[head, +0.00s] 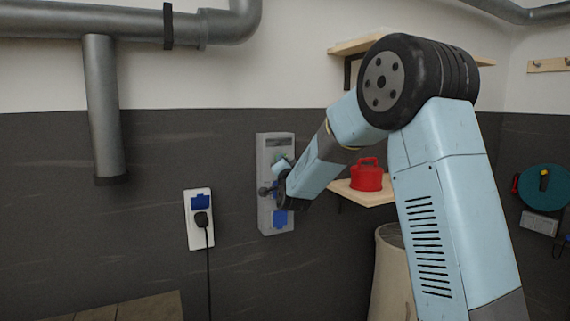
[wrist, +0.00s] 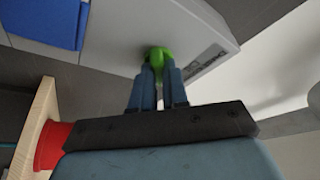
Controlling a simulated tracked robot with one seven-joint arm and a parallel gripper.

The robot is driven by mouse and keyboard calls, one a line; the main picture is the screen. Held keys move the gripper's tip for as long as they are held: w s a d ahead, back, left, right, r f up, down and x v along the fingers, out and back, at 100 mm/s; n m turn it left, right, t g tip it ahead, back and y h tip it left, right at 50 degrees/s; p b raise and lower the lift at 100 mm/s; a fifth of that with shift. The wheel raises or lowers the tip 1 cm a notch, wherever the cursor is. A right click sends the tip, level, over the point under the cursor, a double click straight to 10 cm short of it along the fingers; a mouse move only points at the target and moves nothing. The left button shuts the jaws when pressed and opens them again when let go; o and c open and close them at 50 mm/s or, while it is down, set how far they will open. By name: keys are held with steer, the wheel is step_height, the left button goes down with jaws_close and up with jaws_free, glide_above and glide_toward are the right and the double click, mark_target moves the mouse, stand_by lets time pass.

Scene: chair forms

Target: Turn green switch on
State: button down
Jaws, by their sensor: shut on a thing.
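The green switch (wrist: 158,54) is a rounded green knob on the grey panel (wrist: 115,40) in the wrist view. My gripper (wrist: 157,72) is shut on it, with one blue finger on each side. In the head view the grey panel (head: 263,215) is a tall narrow box on the dark wall, and my gripper (head: 276,188) is at its middle. The green switch is mostly hidden behind my gripper there. Whether the switch is on or off cannot be told.
Blue socket covers (head: 280,219) sit on the panel. A white outlet (head: 199,230) with a black plug and cord is on the wall to its left. A red kettle-like can (head: 366,176) stands on a wooden shelf (head: 372,196) to the right, close to my arm.

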steer(key=shift+w+d+r+m+g+h, duration=0.1)
steer(key=shift+m+g+h, duration=0.35)
steer(key=shift+m, duration=1.1)
steer(key=shift+d+r+m+g+h, duration=0.1)
steer(key=shift+m+g+h, duration=0.3)
steer(key=shift+m, duration=1.2)
steer(key=shift+w+d+r+m+g+h, duration=0.1)
steer(key=shift+m+g+h, duration=0.35)
steer(key=shift+m, duration=1.1)
steer(key=c, duration=1.5)
jaws_free()
steer(key=o, duration=0.3)
steer(key=shift+f, duration=0.15)
steer(key=shift+o, duration=0.3)
steer(key=shift+a, duration=0.2)
steer(key=shift+s, duration=0.15)
